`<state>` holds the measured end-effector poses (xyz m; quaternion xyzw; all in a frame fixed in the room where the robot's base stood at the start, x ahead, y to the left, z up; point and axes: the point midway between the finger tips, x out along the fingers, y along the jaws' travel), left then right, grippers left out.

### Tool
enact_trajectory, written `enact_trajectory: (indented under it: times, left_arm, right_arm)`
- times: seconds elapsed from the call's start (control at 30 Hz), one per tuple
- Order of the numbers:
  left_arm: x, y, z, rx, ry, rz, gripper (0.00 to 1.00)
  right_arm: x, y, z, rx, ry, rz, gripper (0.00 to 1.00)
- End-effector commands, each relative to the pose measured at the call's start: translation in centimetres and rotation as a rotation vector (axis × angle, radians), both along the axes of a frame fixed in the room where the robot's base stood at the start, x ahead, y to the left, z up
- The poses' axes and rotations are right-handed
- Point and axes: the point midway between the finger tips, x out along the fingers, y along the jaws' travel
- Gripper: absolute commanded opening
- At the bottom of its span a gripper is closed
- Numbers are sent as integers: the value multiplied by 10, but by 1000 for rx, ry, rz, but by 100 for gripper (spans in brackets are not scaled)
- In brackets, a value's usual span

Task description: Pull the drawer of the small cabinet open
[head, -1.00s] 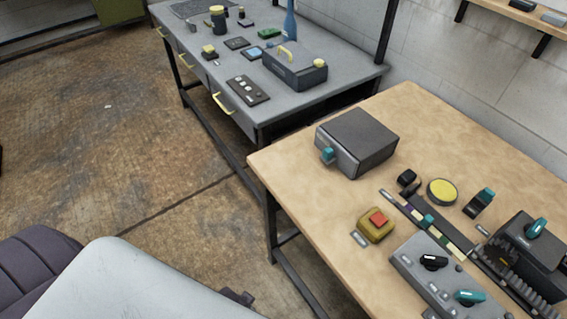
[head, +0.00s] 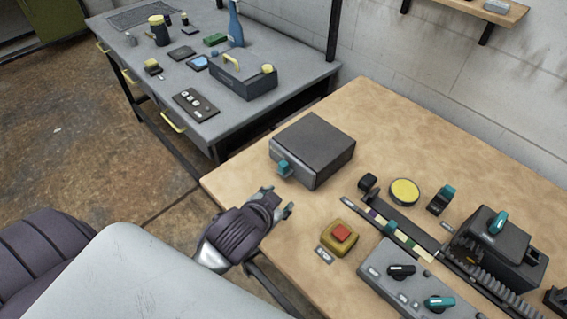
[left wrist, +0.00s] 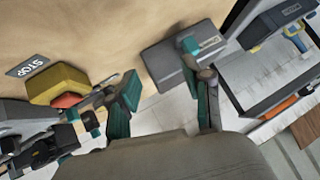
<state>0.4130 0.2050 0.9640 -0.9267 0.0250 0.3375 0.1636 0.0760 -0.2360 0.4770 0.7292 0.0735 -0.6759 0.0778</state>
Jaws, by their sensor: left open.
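The small cabinet (head: 318,142) is a dark grey box on the wooden table. A teal handle (head: 284,168) sticks out of its front, which faces left and toward me. The drawer looks shut. My left gripper (head: 278,201) is at the table's near left edge, just below the handle in the head view and apart from it. In the left wrist view, the teal-padded fingers of the left gripper (left wrist: 163,100) are spread and empty. The cabinet (left wrist: 170,65) and its teal handle (left wrist: 190,45) lie beyond the fingertips there. My right gripper is not in view.
A yellow box with a red button (head: 340,233) stands nearer me, right of my gripper. A yellow disc (head: 404,192), switches and a knob panel (head: 395,285) fill the table's right side. A grey workbench (head: 160,75) stands behind left. Wood left of the cabinet is bare.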

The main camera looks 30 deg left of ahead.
Motion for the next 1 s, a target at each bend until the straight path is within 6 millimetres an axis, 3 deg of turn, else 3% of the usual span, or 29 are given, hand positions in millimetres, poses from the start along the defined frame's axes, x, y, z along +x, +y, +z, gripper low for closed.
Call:
enact_trajectory:
  times: [0.03, 0.17, 0.3, 0.4, 0.53, 0.67, 0.77, 0.87, 0.97, 1.0]
  left_arm:
    - [20, -3, 16, 27, -87, -25, 50]
    - [69, -20, 67, 113, -353, -113, 50]
    - [113, -61, 147, 251, -733, -299, 50]
    - [122, -110, 203, 384, -1024, -511, 50]
    - [108, -176, 238, 578, -1330, -861, 50]
    - [85, -224, 222, 800, -1502, -1293, 50]
    - [76, -231, 182, 981, -1504, -1668, 50]
    - [82, -207, 133, 1158, -1362, -2054, 50]
    - [99, -151, 94, 1300, -1067, -2403, 50]
    - [107, -124, 84, 1339, -923, -2517, 50]
  right_arm:
    - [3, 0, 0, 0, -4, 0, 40]
    - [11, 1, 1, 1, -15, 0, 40]
    - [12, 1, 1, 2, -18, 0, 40]
    - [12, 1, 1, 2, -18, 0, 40]
    - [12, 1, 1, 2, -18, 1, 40]
    - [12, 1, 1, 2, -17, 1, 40]
    - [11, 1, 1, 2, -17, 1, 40]
    - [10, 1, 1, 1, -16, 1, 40]
    - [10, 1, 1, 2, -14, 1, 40]
    - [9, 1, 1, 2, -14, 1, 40]
